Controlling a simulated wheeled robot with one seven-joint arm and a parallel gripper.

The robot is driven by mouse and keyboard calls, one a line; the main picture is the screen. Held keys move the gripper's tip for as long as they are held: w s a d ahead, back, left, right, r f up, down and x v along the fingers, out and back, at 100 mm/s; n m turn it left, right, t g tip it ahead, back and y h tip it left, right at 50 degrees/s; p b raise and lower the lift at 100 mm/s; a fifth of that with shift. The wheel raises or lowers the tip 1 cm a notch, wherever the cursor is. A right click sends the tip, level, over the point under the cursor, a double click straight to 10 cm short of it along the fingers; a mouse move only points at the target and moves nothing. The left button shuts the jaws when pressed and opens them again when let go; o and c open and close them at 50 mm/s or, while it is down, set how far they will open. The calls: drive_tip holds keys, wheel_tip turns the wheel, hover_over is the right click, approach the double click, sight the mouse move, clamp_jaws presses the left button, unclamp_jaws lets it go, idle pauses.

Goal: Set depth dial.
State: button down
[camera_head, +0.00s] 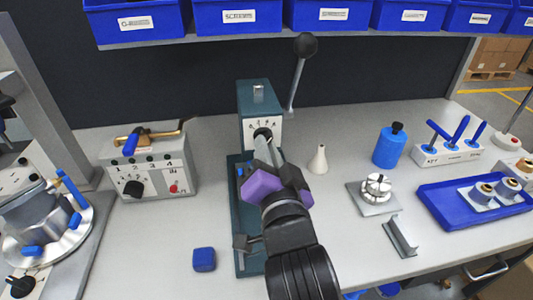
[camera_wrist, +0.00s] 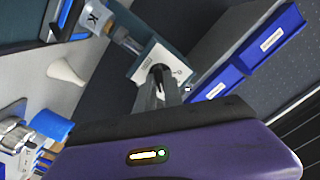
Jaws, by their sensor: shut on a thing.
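The depth dial (camera_head: 263,133) is a dark round knob on a white scale plate on the front of the green press (camera_head: 257,97). My gripper (camera_head: 265,145) reaches it from the front, and its fingers are shut on the dial. In the wrist view the dial (camera_wrist: 161,71) shows dark at the fingertips of my gripper (camera_wrist: 160,85), in front of the white plate (camera_wrist: 149,59). The fingers hide part of the dial, and I cannot read its setting. The press lever (camera_head: 298,75) with its black ball stands up to the right.
A grey control box (camera_head: 150,168) stands left of the press. A white cone bottle (camera_head: 318,160), blue bottle (camera_head: 389,148) and blue tray (camera_head: 450,214) lie to the right. A blue block (camera_head: 204,259) lies in front. Blue bins (camera_head: 250,22) hang above.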

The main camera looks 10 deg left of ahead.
drive_tip(key=shift+f+m, duration=0.1)
drive_tip(key=shift+m, duration=0.5)
drive_tip(key=c, duration=1.5)
unclamp_jaws()
drive_tip(key=shift+o, duration=0.2)
drive_tip(key=shift+s, duration=0.1)
drive_tip(key=b+v, duration=0.1)
drive_tip(key=v, duration=0.6)
drive_tip(key=shift+s, duration=0.35)
drive_tip(key=shift+d, duration=0.1)
